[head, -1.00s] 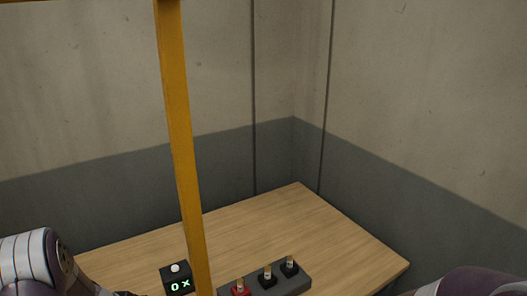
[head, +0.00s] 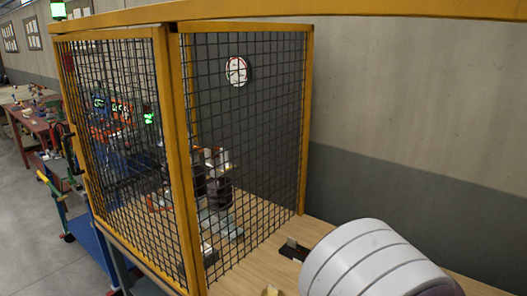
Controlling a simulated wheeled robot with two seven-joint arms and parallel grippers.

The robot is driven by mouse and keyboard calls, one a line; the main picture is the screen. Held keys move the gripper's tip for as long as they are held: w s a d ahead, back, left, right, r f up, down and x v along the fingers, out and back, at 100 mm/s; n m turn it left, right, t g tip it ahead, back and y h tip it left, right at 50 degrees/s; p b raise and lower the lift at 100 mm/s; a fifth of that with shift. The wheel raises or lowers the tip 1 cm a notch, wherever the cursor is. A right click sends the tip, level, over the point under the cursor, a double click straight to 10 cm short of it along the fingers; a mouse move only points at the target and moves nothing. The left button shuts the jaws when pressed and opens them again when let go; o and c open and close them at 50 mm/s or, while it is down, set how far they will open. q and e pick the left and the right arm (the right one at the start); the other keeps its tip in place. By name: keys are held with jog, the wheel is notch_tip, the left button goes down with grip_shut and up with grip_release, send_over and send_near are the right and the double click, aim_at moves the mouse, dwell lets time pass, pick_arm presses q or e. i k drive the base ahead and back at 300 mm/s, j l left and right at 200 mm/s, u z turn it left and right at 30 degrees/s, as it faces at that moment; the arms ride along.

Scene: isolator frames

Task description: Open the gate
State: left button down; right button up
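A yellow-framed cage with dark wire mesh stands on the wooden table. One mesh panel (head: 118,120) faces left and another mesh panel (head: 255,130) faces right; their yellow edges meet closely at the near corner post (head: 186,170). The white, banded part of my arm fills the lower right. Neither gripper shows.
The wooden table (head: 340,222) runs along the grey wall. A small dark device (head: 294,249) lies on it outside the right panel. Machine parts stand inside the cage. A cluttered red table (head: 38,118) and a blue trolley (head: 87,245) stand left; floor (head: 45,265) is open.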

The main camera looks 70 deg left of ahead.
aim_at(158, 34)
jog(key=u, duration=3.35)
jog(key=i+j, duration=0.2)
jog(key=i, duration=0.3)
jog(key=i+j, duration=0.2)
jog(key=i, duration=0.25)
jog(key=i+j, duration=0.25)
jog(key=i, duration=0.25)
jog(key=i+j, duration=0.2)
jog(key=i, duration=0.25)
